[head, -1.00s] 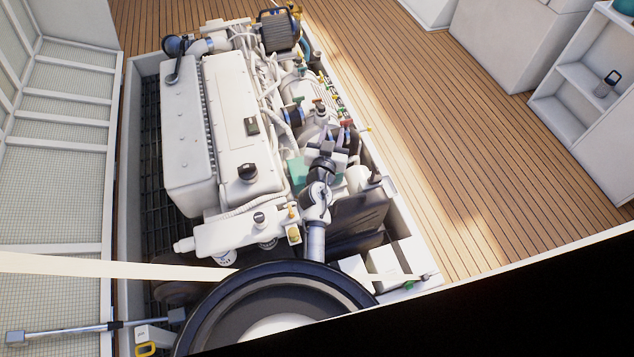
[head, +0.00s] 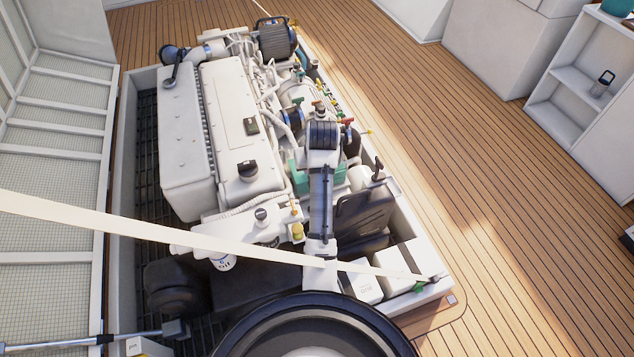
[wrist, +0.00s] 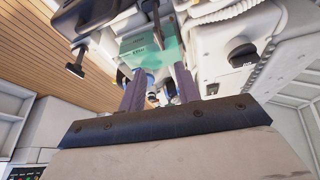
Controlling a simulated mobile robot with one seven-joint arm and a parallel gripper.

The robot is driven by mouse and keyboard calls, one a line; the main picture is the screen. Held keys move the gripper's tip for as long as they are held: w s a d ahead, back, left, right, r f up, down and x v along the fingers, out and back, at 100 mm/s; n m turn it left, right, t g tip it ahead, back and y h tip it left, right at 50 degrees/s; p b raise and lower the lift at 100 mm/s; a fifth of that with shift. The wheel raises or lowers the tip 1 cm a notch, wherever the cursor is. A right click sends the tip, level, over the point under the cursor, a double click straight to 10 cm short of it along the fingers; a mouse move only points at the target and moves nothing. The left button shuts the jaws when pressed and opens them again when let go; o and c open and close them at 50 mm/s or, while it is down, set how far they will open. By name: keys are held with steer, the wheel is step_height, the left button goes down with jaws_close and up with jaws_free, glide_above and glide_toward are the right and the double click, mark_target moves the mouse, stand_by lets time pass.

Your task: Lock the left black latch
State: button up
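A black T-shaped handle (head: 378,168) stands on the right side of the engine bay in the head view. A similar black T-shaped handle (wrist: 76,66) is at the left of the wrist view. I cannot tell for sure which black part is the left latch. My gripper (wrist: 158,88) shows in the wrist view with its two fingers apart and nothing visibly held. It points at a green box (wrist: 142,45), with small blue and white parts beyond the fingers. In the head view my arm hides the gripper.
The white engine (head: 230,130) fills the bay, with hoses and coloured valve handles along its right side. White boxes (head: 362,286) sit at the bay's front right corner. The wooden deck (head: 450,150) to the right is largely clear. A white shelf (head: 570,95) stands farther right.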

steer(key=x, duration=1.3)
steer(key=shift+f+p, duration=0.25)
steer(key=shift+p, duration=0.05)
